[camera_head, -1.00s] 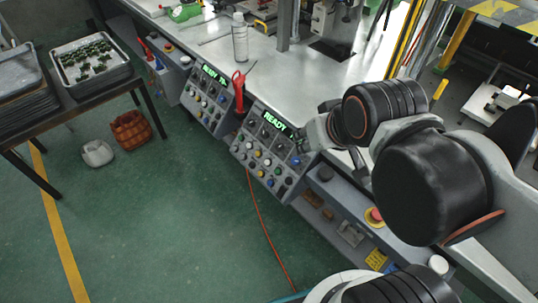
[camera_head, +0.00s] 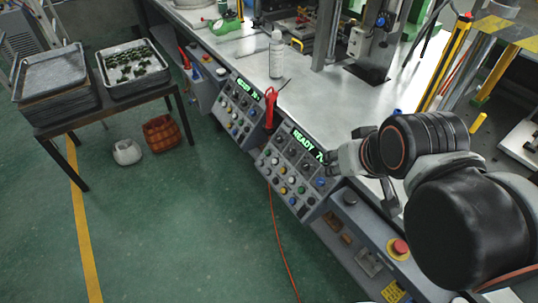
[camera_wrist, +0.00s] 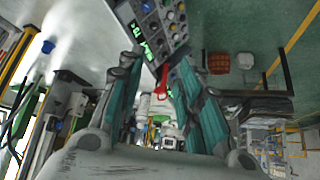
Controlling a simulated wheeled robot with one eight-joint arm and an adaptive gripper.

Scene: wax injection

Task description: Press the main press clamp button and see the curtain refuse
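A grey slanted control panel (camera_head: 291,172) on the bench front has rows of coloured buttons and a green READY display (camera_head: 308,143). A second similar panel (camera_head: 236,108) stands to its left. I cannot tell which button is the clamp button. My gripper (camera_head: 337,160) is beside the nearer panel's upper right edge, apparently clear of the buttons. In the wrist view my gripper (camera_wrist: 157,68) has its two teal-padded fingers spread with nothing held. The nearer panel's upper right corner is partly hidden by my gripper. A yellow upright post (camera_head: 445,62), possibly the curtain, stands at the right.
A red-handled tool (camera_head: 270,107) sits between the panels. A bottle (camera_head: 276,54) stands on the metal bench (camera_head: 300,95). A red stop button (camera_head: 399,247) is at lower right.

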